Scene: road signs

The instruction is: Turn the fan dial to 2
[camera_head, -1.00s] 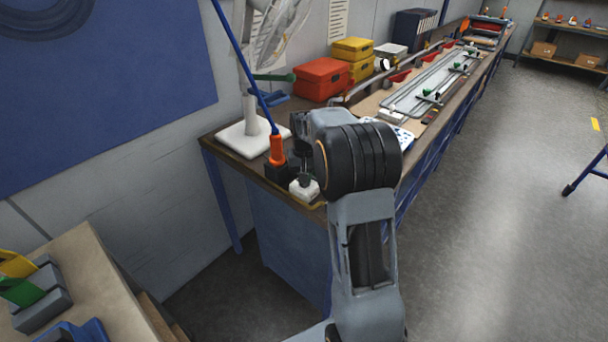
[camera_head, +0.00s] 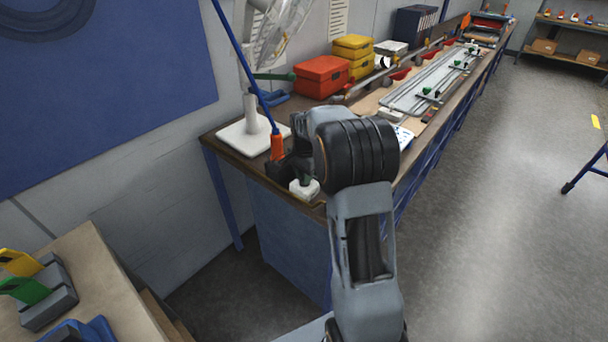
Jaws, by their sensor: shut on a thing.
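A white dial box (camera_head: 304,191) sits at the near corner of the bench top. Its small dark green dial (camera_head: 305,181) is partly hidden, and I cannot read any number or pointer on it. My gripper (camera_head: 296,172) is low over the box, shut on the dial as far as I can tell; the fingertips are small and dark. The fan (camera_head: 276,35) stands behind to the left on a white base (camera_head: 240,138), and its top is cut off by the frame.
An orange handle on a blue rod (camera_head: 277,146) stands just left of my gripper, close to it. Red (camera_head: 322,77) and yellow (camera_head: 352,62) cases stand farther back. A metal rail fixture (camera_head: 432,85) lies along the bench (camera_head: 232,157).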

